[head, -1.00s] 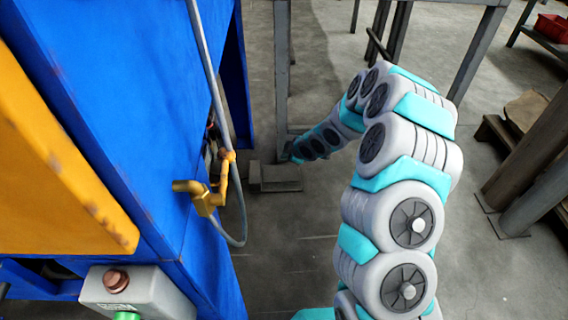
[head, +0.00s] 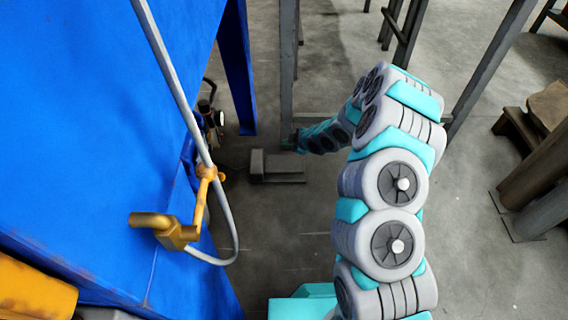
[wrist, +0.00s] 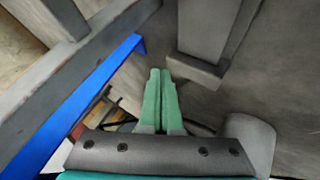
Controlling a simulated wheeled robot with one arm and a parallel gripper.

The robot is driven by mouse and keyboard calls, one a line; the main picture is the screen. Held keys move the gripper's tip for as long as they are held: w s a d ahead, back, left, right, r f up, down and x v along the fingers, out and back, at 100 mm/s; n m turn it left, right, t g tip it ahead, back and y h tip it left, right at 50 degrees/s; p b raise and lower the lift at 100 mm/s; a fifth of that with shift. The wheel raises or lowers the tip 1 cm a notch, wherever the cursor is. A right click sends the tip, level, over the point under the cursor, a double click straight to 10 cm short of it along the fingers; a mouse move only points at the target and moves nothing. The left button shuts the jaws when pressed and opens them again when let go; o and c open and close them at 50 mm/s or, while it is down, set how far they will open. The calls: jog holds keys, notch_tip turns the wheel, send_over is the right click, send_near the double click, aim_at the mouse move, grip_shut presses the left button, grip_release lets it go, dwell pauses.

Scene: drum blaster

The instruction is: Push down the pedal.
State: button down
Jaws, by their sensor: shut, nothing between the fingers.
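The pedal (head: 278,168) is a low grey block with a flat plate on the floor, beside the base of a grey post in the head view. In the wrist view a grey block with a plate, which looks like the pedal (wrist: 208,40), is at the upper middle. My gripper's green fingers (wrist: 160,85) are together and empty, pointing toward the area just left of that block, with a gap seen between them in the picture. In the head view my arm's end is beside the pedal's far edge, near the post; the fingertips are too small to make out.
The blue machine (head: 90,110) fills the left side, with a yellow spray nozzle (head: 170,230) and a grey hose sticking out. A grey post (head: 288,60) rises behind the pedal. The floor in front of the pedal is clear.

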jog(key=b, duration=0.3)
send_near(284, 162)
jog(key=shift+w+a+f, duration=0.7)
jog(key=shift+w+a, duration=0.25)
jog(key=shift+w, duration=0.05)
jog(key=shift+w+a+f, duration=0.65)
jog(key=shift+w+a, duration=0.25)
jog(key=shift+w, duration=0.1)
jog(key=shift+f, duration=0.15)
jog(key=shift+f, duration=0.25)
jog(key=shift+f+b, duration=0.3)
jog(key=shift+f, duration=0.7)
dwell(1.4)
jog(key=shift+r+p, duration=0.55)
jog(key=shift+r, duration=0.75)
jog(key=shift+r+p, duration=0.95)
jog(key=shift+r, duration=1.6)
